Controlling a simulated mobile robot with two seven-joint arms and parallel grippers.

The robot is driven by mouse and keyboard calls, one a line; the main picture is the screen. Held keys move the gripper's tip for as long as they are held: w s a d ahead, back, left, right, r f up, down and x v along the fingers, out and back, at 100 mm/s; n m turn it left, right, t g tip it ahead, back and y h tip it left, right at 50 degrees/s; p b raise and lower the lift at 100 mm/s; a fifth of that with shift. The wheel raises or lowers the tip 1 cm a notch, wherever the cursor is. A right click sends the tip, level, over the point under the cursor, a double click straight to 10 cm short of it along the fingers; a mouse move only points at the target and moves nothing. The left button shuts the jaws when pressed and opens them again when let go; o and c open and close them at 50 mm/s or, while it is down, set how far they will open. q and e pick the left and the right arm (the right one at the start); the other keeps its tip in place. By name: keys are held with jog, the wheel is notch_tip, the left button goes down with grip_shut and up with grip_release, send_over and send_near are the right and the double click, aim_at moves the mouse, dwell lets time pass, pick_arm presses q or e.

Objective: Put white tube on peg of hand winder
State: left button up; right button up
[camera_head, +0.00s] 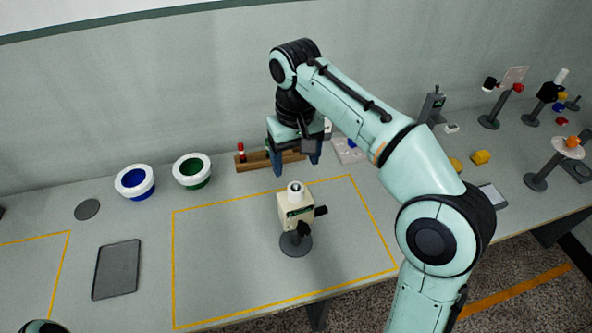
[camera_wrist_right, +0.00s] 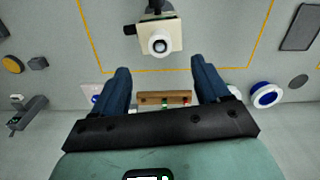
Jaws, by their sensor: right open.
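The hand winder (camera_head: 296,212) is a cream block on a dark round base, with a dark handle at its right. It stands upright inside the yellow outline. A short white round piece (camera_head: 295,189), which looks like the white tube, sits on its top. In the right wrist view this white piece (camera_wrist_right: 160,43) is a ring around a dark centre; a separate peg cannot be made out. My right gripper (camera_head: 297,164) is open and empty, above and behind the winder, apart from the white piece. Only a bit of my left arm shows at the lower left edge.
A wooden rack (camera_head: 254,163) with a red-and-white spool (camera_head: 241,152) stands behind the winder, partly hidden by my gripper. Left are a blue-lined bowl (camera_head: 134,181), a green-lined bowl (camera_head: 192,171) and a grey tray (camera_head: 117,269). Several stands are at the right. The outlined area is otherwise clear.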

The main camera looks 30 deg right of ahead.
notch_tip(320, 180, up, 4)
jog(key=shift+f+p, duration=0.1)
jog(key=shift+p, duration=0.3)
jog(key=shift+f, duration=0.1)
